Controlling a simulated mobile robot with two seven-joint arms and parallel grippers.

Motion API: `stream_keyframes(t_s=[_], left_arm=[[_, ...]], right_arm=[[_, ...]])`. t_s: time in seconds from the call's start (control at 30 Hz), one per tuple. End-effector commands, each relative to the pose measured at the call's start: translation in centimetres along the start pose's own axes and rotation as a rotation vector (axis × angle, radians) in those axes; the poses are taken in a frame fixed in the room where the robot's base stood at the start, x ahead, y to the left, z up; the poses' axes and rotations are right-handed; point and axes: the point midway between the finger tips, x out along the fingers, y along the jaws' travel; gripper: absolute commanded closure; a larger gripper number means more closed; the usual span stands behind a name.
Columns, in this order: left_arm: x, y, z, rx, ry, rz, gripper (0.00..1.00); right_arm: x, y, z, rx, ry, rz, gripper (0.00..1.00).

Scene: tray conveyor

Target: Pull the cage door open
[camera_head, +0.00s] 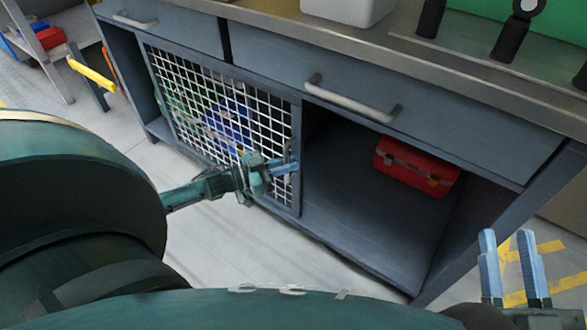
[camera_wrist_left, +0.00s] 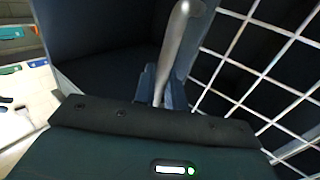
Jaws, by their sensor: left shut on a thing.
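The cage door (camera_head: 298,140) is a white wire mesh in a grey-blue frame, on the front of the workbench. I cannot tell whether it is flush with the bench front or slightly ajar. My left gripper (camera_head: 286,167) is at the door's right side, low down. In the left wrist view, the gripper (camera_wrist_left: 160,88) is shut on the door handle (camera_wrist_left: 180,40), a grey upright bar beside the mesh. The handle is mostly hidden by the gripper in the head view. My right gripper (camera_head: 507,238) is open and empty at the lower right, away from the door.
Right of the door is an open compartment with a red toolbox (camera_head: 417,166). Above are drawers with bar handles (camera_head: 350,98). Blue items (camera_head: 228,122) lie behind the mesh. The floor (camera_head: 230,245) before the door is clear apart from my arm. Red and blue bins stand far left.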

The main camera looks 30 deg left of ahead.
Motion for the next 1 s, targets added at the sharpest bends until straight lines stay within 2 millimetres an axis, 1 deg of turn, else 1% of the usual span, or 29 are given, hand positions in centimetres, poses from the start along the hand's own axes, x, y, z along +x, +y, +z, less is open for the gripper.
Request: stream_keyframes(t_s=[0.2,0.57,0.6,0.63,0.87,1.0], left_arm=[[-0.5,-0.5,0.2,-0.002,-0.005,0.001,1.0],[-0.5,-0.6,0.2,-0.001,-0.005,0.001,1.0],[-0.5,-0.6,0.2,-0.001,-0.005,0.001,0.84],[-0.5,-0.6,0.2,-0.001,-0.005,0.001,0.83],[-0.5,-0.6,0.1,-0.001,-0.003,0.001,0.83],[-1.6,-0.6,0.0,-0.001,-0.005,0.001,0.83]], right_arm=[[0.1,0.1,-0.4,-0.017,0.023,-0.006,0.7],[0.1,0.2,-0.5,-0.018,0.024,-0.005,0.7],[0.1,0.2,-0.5,-0.017,0.023,-0.005,0.7],[0.1,0.2,-0.5,-0.017,0.023,-0.005,0.7],[0.1,0.2,-0.5,-0.017,0.02,-0.005,0.7],[0.2,0.2,-0.7,-0.012,0.01,-0.005,0.7]])
